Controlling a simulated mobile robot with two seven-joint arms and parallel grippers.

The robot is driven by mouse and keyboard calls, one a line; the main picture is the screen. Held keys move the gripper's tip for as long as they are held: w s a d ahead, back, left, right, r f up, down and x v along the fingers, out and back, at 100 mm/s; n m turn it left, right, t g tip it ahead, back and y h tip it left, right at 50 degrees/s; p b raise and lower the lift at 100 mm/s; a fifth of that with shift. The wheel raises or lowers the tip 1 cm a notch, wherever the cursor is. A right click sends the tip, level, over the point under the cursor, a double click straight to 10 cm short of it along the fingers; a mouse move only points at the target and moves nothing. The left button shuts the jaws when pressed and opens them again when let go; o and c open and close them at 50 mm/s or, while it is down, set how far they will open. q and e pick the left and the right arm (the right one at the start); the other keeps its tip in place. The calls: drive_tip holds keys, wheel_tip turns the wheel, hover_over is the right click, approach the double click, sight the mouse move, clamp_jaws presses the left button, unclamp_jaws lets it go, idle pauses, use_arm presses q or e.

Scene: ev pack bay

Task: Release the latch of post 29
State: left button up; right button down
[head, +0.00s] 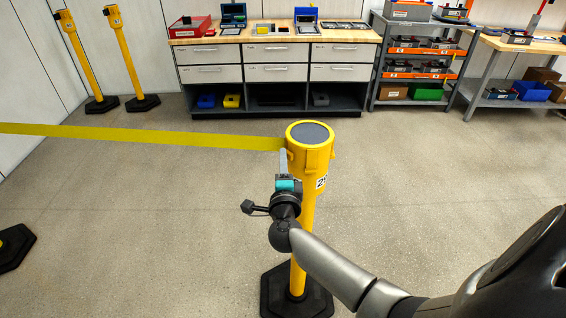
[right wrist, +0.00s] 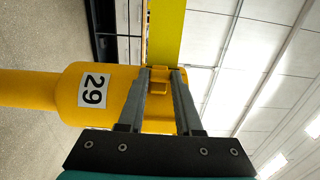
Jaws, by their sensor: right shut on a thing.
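Post 29 (head: 310,160) is a yellow post with a dark cap top, standing upright on a black base. Its number label also shows in the right wrist view (right wrist: 94,90), turned sideways. A yellow belt (head: 150,135) runs from the left edge to the post's head; it also shows in the wrist view (right wrist: 166,30). My right gripper (head: 284,158) is at the left side of the post's head. In the wrist view its two grey fingers (right wrist: 162,74) are shut on the yellow latch (right wrist: 158,88) at the belt's end. My left gripper is out of view.
Two yellow posts (head: 125,50) stand at the back left. A black base (head: 12,248) lies at the left edge. A drawer workbench (head: 275,72) and a shelf rack (head: 415,70) line the back wall. The floor around the post is clear.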

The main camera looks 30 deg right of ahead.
idle(0.4)
drive_tip(key=shift+s+d+p, duration=0.15)
drive_tip(key=shift+s+p, duration=0.55)
drive_tip(key=shift+s, duration=0.3)
drive_tip(key=c, duration=0.6)
unclamp_jaws()
drive_tip(key=shift+o, duration=0.2)
drive_tip(key=v, duration=1.5)
drive_tip(key=shift+p, duration=0.35)
drive_tip(key=shift+f, duration=0.15)
